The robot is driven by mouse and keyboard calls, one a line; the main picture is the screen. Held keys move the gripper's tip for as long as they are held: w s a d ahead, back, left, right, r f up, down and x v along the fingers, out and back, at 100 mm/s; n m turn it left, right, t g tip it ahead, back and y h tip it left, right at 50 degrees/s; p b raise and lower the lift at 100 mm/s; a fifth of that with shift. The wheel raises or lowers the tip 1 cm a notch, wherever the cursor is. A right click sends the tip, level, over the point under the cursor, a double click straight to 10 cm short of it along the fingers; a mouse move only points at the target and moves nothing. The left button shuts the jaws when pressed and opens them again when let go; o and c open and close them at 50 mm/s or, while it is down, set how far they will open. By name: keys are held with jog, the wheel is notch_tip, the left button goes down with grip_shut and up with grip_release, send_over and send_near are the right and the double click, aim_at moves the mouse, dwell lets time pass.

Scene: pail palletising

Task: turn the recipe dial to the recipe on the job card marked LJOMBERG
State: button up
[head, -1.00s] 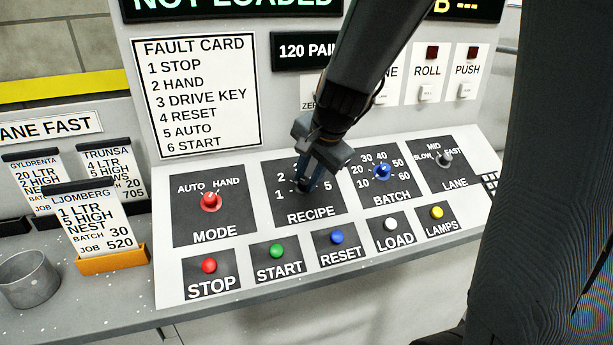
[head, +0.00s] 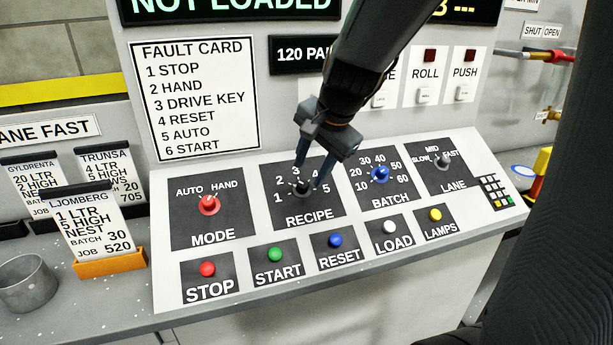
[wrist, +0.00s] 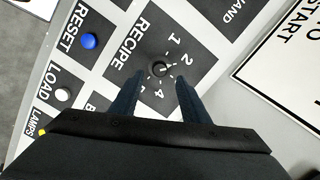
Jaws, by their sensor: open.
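The recipe dial (head: 303,188) is a small dark knob on a black plate marked 1 to 5, on the sloping panel. It also shows in the wrist view (wrist: 158,69). Its pointer is too small to read surely. My gripper (head: 311,168) is open just above the dial, with its blue fingers apart. In the wrist view, its fingertips (wrist: 160,79) lie on either side of the knob, which they do not grip. The LJOMBERG job card (head: 80,222) stands in an orange holder at left, reading 1 LTR, 5 HIGH, NEST, batch 30, job 520.
The red mode knob (head: 209,205) is left of the dial and the blue batch knob (head: 380,174) right. A row of push buttons, including green START (head: 275,255), lies below. The fault card (head: 196,98) is behind. A metal cup (head: 27,282) stands at far left.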

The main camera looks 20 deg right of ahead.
jog(key=shift+v, duration=1.5)
jog(key=s+f+n, duration=0.2)
jog(key=f, duration=0.1)
jog(key=s+f+n+g, duration=0.1)
jog(key=s+f+n, duration=0.1)
jog(key=s+f, duration=0.1)
jog(key=s+a+f+n+g, duration=0.1)
jog(key=s+f+n, duration=0.1)
jog(key=f, duration=0.2)
jog(key=shift+s+a+h, duration=0.1)
jog(key=shift+s+h, duration=0.05)
jog(key=shift+h, duration=0.25)
jog(key=s+f+n, duration=0.2)
jog(key=s+f+n+g, duration=0.1)
jog(key=s+f+n, duration=0.1)
jog(key=s+f+n+g, duration=0.1)
jog(key=s+f+n, duration=0.1)
jog(key=s, duration=0.1)
jog(key=shift+a+f+h, duration=0.1)
jog(key=shift+a+h, duration=0.15)
jog(key=shift+h, duration=0.05)
dwell(2.5)
